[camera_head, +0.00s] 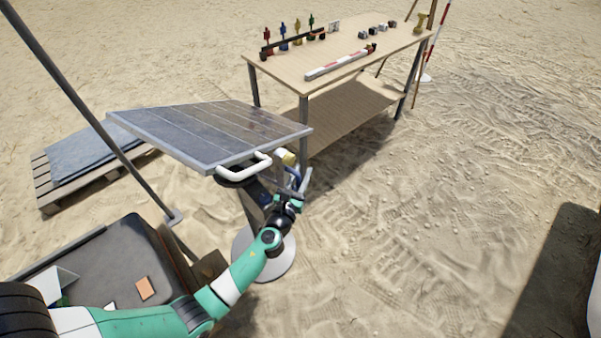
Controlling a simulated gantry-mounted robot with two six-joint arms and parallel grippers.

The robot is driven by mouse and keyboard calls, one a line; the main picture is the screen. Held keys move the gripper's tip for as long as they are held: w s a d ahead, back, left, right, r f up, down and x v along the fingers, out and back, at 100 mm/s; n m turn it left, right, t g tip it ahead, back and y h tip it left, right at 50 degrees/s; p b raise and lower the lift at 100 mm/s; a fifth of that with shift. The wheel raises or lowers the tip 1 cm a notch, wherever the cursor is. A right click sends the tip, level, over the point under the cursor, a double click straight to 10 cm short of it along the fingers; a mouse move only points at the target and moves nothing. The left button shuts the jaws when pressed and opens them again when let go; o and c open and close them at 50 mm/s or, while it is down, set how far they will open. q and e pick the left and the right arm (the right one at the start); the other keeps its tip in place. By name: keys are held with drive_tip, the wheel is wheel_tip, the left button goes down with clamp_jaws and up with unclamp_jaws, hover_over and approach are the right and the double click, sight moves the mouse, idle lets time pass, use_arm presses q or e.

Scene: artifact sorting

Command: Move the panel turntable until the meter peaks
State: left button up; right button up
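The tilted solar panel (215,128) stands on a post with a round grey base (280,262). A white handle (246,167) sticks out from the panel's near edge. A small yellowish part (286,158) sits just under the panel beside the handle; I cannot tell if it is the meter. My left gripper (300,184) is just right of the handle and below the panel's near right corner. Its fingers look apart, with no object clearly between them, and I cannot tell if they touch the handle. No meter reading is legible. My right gripper is not in view.
A wooden table (300,77) behind the panel holds small coloured figures, a red-and-white bar (340,62) and small blocks. A pallet (50,192) with a grey sheet lies at left. A dark pole (85,110) crosses the left side. Open sand lies to the right.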

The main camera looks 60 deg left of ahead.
use_arm(q)
drive_tip(key=p+v, duration=0.2)
drive_tip(key=v, duration=0.9)
drive_tip(key=shift+s+d, duration=0.2)
drive_tip(key=shift+d, duration=0.05)
